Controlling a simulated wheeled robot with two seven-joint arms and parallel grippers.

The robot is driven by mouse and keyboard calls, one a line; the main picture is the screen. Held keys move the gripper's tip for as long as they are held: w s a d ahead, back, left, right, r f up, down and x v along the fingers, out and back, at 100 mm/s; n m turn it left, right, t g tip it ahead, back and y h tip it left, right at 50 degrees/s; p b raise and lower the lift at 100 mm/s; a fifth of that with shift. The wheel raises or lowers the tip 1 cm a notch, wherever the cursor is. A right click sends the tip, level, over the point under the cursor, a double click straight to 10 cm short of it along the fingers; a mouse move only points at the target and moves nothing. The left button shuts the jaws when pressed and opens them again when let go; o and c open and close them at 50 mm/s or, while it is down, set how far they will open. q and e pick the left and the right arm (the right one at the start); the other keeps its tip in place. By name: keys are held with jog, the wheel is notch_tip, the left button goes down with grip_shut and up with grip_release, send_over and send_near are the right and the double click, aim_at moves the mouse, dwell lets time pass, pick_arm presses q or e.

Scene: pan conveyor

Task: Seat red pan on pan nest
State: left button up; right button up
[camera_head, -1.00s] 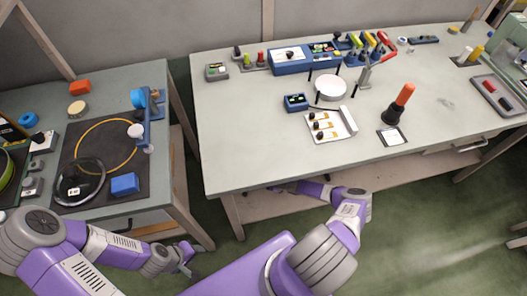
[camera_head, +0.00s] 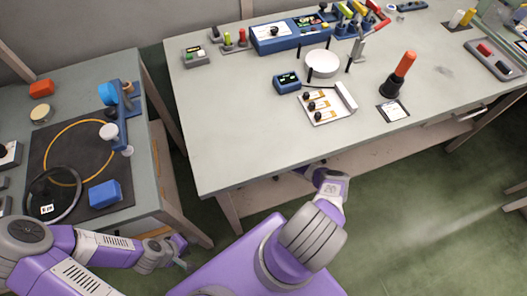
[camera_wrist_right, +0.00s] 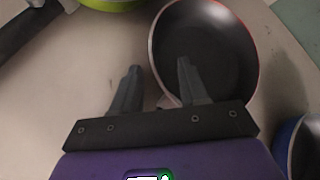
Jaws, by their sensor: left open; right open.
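The red pan (camera_wrist_right: 215,50), dark inside with a thin red rim, shows in the right wrist view. My right gripper (camera_wrist_right: 158,65) is open there; its right finger overlaps the pan's inside and its left finger lies outside the near left rim. Contact cannot be told. In the head view the right gripper is hidden at the large table's front edge. A white round plate with dark upright posts, probably the pan nest (camera_head: 322,63), stands on that table, bare. My left gripper (camera_head: 184,255) is open and empty, low in front of the left table.
In the right wrist view a green pan (camera_wrist_right: 112,5) is at the top and a blue pan (camera_wrist_right: 298,150) at the right. By the nest are a blue box (camera_head: 287,83), a white switch panel (camera_head: 328,105) and an orange-handled tool (camera_head: 398,75). The large table's front left is clear.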

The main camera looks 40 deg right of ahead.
jog(key=shift+w, duration=0.15)
jog(key=shift+c, duration=0.3)
grip_shut()
jog(key=shift+f, duration=0.1)
notch_tip(320, 180, up, 10)
jog(key=p, duration=0.6)
jog(key=shift+f, duration=0.2)
jog(key=shift+r, duration=0.3)
